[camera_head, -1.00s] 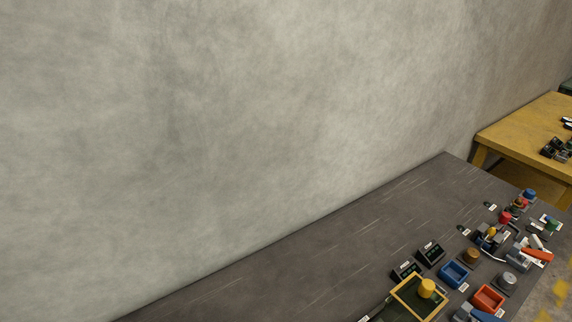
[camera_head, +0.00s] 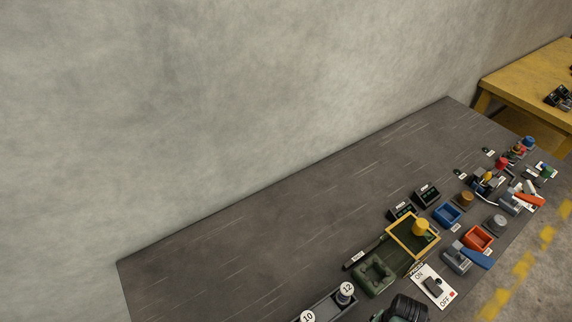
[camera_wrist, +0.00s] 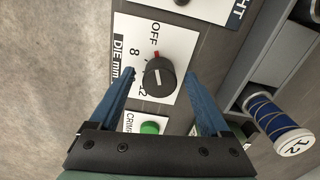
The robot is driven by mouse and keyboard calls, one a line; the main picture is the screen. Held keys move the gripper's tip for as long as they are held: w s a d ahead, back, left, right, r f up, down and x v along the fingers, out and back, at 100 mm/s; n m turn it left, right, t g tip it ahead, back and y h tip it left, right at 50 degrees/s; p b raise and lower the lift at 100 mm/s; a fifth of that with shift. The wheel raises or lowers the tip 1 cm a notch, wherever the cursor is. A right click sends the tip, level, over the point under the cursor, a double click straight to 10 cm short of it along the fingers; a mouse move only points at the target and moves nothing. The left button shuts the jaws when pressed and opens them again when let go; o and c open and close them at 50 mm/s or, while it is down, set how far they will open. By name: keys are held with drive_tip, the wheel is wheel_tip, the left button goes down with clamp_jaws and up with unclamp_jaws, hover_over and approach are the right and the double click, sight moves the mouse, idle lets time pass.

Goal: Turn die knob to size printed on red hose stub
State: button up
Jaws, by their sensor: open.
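The black die knob (camera_wrist: 158,78) is in the wrist view, on a white plate (camera_wrist: 136,35) marked OFF, 8, 12 and DIE mm. My gripper (camera_wrist: 162,74) is open, with one blue finger to the left of the knob and one to the right. Gaps show between fingers and knob. I cannot make out the red hose stub or any print on it in either view.
A green button (camera_wrist: 150,127) labelled CRIM… sits below the knob. A blue cylinder (camera_wrist: 272,118) marked 12 is at the right. In the head view, the bench holds a yellow-rimmed tray (camera_head: 398,232), an ON/OFF switch (camera_head: 433,286) and a red bin (camera_head: 478,238). The bench's back left is clear.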

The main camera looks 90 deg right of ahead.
drive_tip(key=shift+f, duration=0.4)
clamp_jaws()
drive_tip(key=shift+n, duration=0.4)
drive_tip(key=n+p, duration=0.1)
drive_tip(key=n, duration=0.2)
drive_tip(key=shift+n, duration=2.5)
drive_tip(key=shift+s, duration=0.1)
